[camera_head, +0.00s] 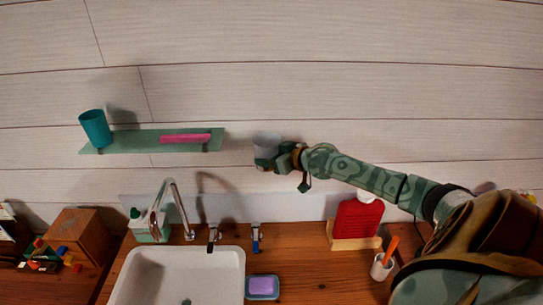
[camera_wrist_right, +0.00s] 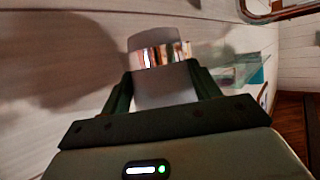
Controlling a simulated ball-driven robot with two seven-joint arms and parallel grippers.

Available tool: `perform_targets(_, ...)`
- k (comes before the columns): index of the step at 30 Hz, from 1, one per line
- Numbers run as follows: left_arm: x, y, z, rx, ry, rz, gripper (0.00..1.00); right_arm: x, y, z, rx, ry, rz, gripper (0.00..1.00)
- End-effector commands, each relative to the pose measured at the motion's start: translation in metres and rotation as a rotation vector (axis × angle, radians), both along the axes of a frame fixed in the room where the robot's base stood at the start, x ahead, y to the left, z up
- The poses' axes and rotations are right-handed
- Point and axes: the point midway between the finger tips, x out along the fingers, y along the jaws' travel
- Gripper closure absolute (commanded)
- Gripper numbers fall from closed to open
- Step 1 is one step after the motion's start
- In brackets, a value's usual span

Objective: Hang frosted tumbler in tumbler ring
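The frosted tumbler (camera_head: 266,139) is pale and translucent, close to the wall just right of the glass shelf. My right gripper (camera_head: 276,161) is at its lower part. In the right wrist view the tumbler (camera_wrist_right: 162,90) fills the space between the two fingers (camera_wrist_right: 163,88), which are shut on it. A shiny band with coloured reflections (camera_wrist_right: 160,55) crosses the tumbler beyond the fingertips. I cannot tell whether this band is the tumbler ring or part of the tumbler. No separate ring is clear in either view. My left gripper is not in view.
A glass shelf (camera_head: 140,146) holds a teal cup (camera_head: 95,128) and a pink item (camera_head: 185,138). Wall above is clear.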

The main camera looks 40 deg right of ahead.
Motion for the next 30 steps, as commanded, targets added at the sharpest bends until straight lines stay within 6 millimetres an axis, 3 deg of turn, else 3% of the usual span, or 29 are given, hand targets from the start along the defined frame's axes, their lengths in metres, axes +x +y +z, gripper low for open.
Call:
perform_targets(1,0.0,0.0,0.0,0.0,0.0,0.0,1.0,0.0,0.0,0.0,-0.001,0.0,0.0,0.27)
perform_targets(3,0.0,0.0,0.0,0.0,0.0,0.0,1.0,0.0,0.0,0.0,-0.001,0.0,0.0,0.13)
perform_targets(14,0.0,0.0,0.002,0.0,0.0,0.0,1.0,-0.005,-0.001,0.001,-0.003,0.003,0.0,0.13)
perform_targets(30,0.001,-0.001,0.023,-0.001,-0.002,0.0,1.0,-0.091,-0.009,0.037,-0.002,0.006,0.0,0.13)
